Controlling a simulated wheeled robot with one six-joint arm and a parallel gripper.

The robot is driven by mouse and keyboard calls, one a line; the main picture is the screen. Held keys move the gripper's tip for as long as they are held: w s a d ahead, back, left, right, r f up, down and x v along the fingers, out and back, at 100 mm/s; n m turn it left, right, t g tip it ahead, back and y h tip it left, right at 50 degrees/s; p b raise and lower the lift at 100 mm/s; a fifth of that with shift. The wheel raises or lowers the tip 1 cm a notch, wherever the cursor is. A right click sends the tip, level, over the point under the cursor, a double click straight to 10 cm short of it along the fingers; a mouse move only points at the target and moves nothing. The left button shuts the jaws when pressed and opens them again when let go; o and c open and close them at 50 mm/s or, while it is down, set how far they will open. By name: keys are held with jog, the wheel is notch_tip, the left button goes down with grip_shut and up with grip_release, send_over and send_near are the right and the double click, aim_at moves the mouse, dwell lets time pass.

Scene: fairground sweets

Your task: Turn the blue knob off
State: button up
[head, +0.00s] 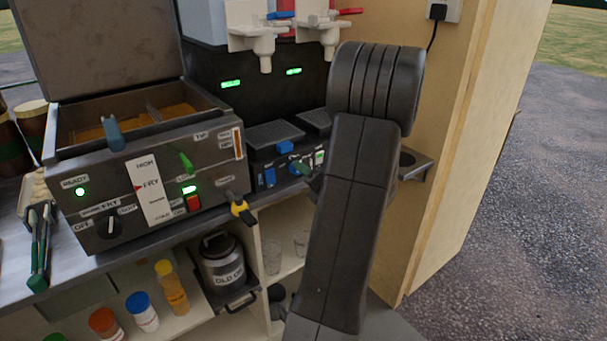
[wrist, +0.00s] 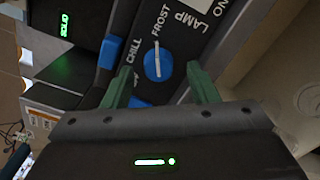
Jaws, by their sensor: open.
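The blue knob (wrist: 157,66) sits on a dark control panel in the wrist view, with a white pointer line running toward the FROST label. CHILL is printed to its left, and a partly hidden label is below that. My gripper (wrist: 159,76) has its two green fingers apart, one on each side of the knob. I cannot tell whether either finger touches it. In the head view my gripper (head: 306,174) is at the drinks machine's front panel, seen small beyond my dark arm, and the knob there is mostly hidden.
Blue parts (wrist: 110,54) stand left of the knob. A LAMP label (wrist: 200,22) is to its right. The fryer (head: 150,190), with knobs and levers, stands left of the drinks machine (head: 250,105). A wooden wall (head: 470,120) is close on the right.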

jog(key=shift+w+a, duration=0.4)
jog(key=shift+w, duration=0.05)
jog(key=c, duration=1)
jog(key=shift+o, duration=0.2)
